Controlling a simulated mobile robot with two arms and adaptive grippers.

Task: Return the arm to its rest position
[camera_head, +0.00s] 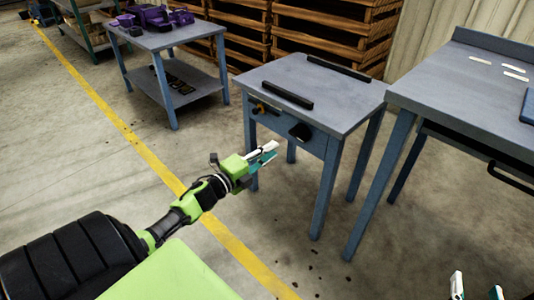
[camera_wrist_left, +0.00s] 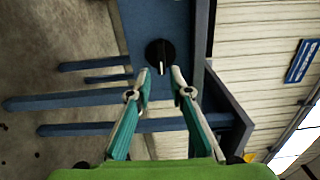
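My left gripper (camera_head: 266,153) is green with white and teal fingers. It is held out in front of the small blue-grey table (camera_head: 330,85), apart from it. In the left wrist view its fingers (camera_wrist_left: 161,76) are spread with nothing between them. A black knob (camera_wrist_left: 160,57) with a white mark shows just beyond the fingertips, on a blue panel. A black knob (camera_head: 300,131) on the small table's front is to the right of the left gripper. My right gripper (camera_head: 477,289) shows only its fingertips at the bottom right, spread apart; the rest is out of view.
A larger workbench (camera_head: 460,80) stands at the right. A table (camera_head: 165,38) with purple items (camera_head: 160,17) is further back at the left. Wooden pallets (camera_head: 335,30) are stacked behind. The floor around the yellow line (camera_head: 130,135) is clear.

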